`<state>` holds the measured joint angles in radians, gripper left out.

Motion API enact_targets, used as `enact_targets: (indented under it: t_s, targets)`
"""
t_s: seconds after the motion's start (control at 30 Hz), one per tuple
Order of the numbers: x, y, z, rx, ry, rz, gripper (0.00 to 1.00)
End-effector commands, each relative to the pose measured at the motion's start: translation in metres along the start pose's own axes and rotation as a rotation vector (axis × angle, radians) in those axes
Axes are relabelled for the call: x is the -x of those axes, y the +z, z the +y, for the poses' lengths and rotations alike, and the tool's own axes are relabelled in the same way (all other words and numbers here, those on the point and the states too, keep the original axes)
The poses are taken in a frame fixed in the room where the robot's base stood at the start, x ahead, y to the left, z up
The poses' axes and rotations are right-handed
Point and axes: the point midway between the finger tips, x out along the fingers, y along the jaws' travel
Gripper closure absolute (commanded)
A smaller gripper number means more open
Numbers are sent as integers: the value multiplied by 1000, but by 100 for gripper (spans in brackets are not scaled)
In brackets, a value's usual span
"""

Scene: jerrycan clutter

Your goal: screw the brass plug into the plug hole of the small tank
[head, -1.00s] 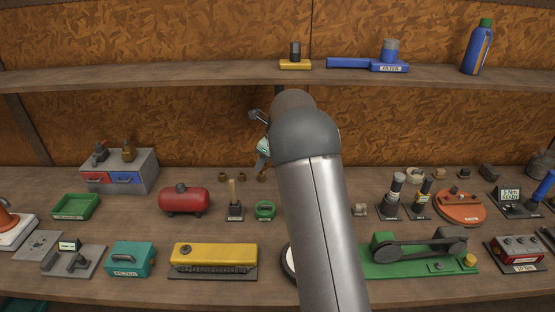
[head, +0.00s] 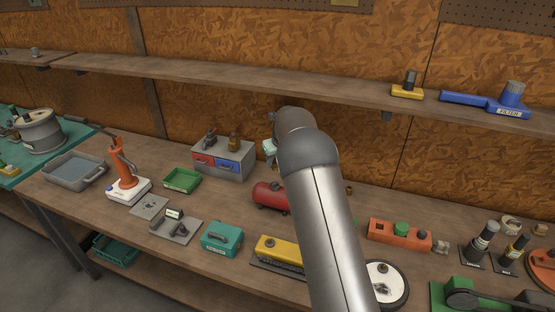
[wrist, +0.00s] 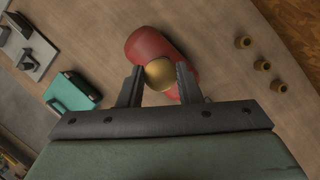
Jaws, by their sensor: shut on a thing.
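My gripper (wrist: 159,76) is shut on a round brass plug (wrist: 158,74), held between the fingertips in the wrist view. The small red tank (wrist: 149,47) lies behind the plug in that view, and the plug overlaps its lower part. The gap between them cannot be told. In the head view the red tank (head: 269,196) lies on the bench, partly covered by my arm. The tank's plug hole is not visible in either view.
Three small brown cups (wrist: 262,65) stand right of the tank in the wrist view. A grey drawer box (head: 223,160) stands behind left of the tank. A green tray (head: 182,181), teal box (head: 221,239) and yellow block (head: 279,252) are around it. A shelf (head: 250,80) runs above.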

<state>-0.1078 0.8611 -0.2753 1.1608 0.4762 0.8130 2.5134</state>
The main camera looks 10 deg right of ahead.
Motion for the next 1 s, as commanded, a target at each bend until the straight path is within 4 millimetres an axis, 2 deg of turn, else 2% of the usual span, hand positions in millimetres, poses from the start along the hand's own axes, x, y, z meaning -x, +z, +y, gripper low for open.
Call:
enact_targets:
  t_s: [0.37, 0.8, 1.0]
  targets:
    - [-7, -3, 0, 1, 2, -1, 91]
    - [-44, -19, 0, 1, 2, 0, 91]
    - [-53, -22, 0, 1, 2, -1, 91]
